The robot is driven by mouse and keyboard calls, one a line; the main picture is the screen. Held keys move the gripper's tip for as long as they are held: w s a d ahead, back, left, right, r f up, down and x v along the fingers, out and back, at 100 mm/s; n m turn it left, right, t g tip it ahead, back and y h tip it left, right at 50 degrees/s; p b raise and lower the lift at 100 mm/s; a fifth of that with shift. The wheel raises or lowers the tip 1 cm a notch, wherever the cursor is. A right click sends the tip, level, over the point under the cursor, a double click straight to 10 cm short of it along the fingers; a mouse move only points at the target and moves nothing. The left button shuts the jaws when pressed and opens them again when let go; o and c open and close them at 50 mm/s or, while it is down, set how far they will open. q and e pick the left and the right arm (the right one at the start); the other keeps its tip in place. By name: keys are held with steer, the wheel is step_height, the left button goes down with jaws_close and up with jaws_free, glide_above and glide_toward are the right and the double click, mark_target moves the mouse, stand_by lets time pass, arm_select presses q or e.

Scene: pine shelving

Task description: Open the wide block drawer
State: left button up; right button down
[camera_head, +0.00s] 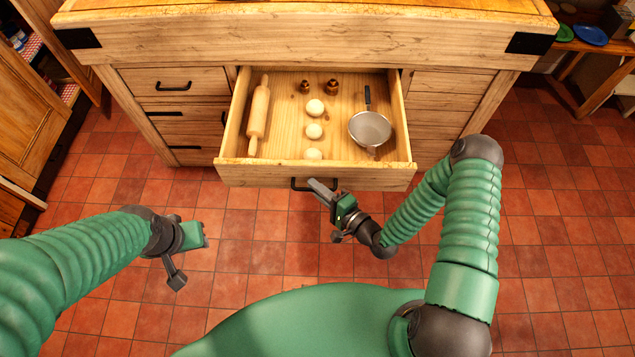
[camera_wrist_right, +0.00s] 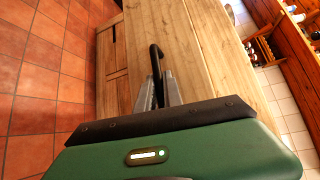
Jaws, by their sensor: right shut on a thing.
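The wide block drawer (camera_head: 270,174) stands pulled well out from the wooden block, its inside showing. Its black bar handle (camera_head: 300,185) is on the middle of the front and also shows in the right wrist view (camera_wrist_right: 155,58). My right gripper (camera_head: 324,190) is shut on the handle; in the right wrist view its two fingers (camera_wrist_right: 160,92) are on either side of the bar. My left gripper (camera_head: 180,262) hangs over the floor, left of the drawer and apart from it; its finger gap is not clear.
In the drawer lie a rolling pin (camera_head: 259,115), several pale round balls (camera_head: 314,131), two small brown items (camera_head: 332,87) and a metal strainer (camera_head: 369,130). Closed smaller drawers (camera_head: 174,82) flank it. The tiled floor (camera_head: 250,240) before the block is clear.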

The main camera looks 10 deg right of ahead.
steer(key=shift+s+a+f, duration=0.1)
steer(key=shift+a, duration=0.15)
steer(key=c, duration=1.8)
jaws_free()
arm_select(q)
steer(key=shift+w+a+f, duration=0.1)
steer(key=shift+a+f, duration=0.05)
steer(key=shift+a, duration=0.15)
arm_select(e)
steer(key=shift+o, duration=0.2)
